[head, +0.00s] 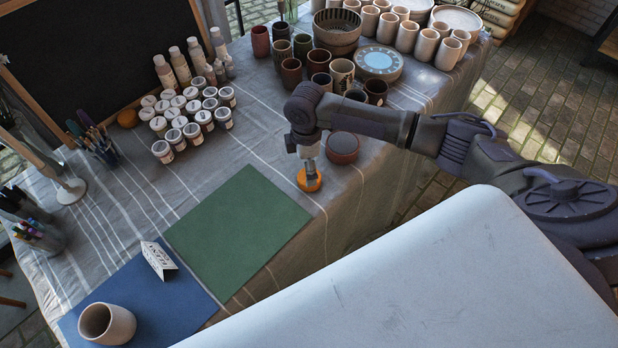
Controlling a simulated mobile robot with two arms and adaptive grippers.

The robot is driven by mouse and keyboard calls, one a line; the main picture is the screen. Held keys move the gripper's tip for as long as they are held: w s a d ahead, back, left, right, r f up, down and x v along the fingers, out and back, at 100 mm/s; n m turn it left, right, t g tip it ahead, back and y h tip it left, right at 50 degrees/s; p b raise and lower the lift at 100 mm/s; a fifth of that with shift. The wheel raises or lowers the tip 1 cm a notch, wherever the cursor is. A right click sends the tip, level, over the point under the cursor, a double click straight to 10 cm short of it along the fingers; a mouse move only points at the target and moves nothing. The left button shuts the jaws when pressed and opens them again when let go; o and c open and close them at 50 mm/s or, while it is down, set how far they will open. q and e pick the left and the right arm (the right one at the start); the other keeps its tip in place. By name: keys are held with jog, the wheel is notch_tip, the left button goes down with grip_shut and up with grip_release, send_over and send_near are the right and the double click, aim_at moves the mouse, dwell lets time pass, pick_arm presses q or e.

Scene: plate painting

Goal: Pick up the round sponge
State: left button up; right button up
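A round orange sponge (310,185) is near the right edge of the cloth-covered table, beyond the green mat's far right corner. My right gripper (309,171) points down right at it, its fingertips at the sponge's top. The fingers are small and seen from above, so I cannot tell whether they are closed on the sponge, or whether it touches the cloth. My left gripper is not in view.
A dark reddish round pot (342,147) stands close beside the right gripper. Several paint jars (186,112), brown cups (291,73) and a patterned plate (379,62) stand farther back. The green mat (237,225) is bare. The blue mat (160,302) holds a cup (107,324) and a folded card (158,258).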

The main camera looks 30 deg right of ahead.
jog(key=shift+d+f+p, duration=0.1)
jog(key=shift+f+p, duration=0.4)
jog(key=shift+f, duration=2.45)
jog(key=c, duration=1)
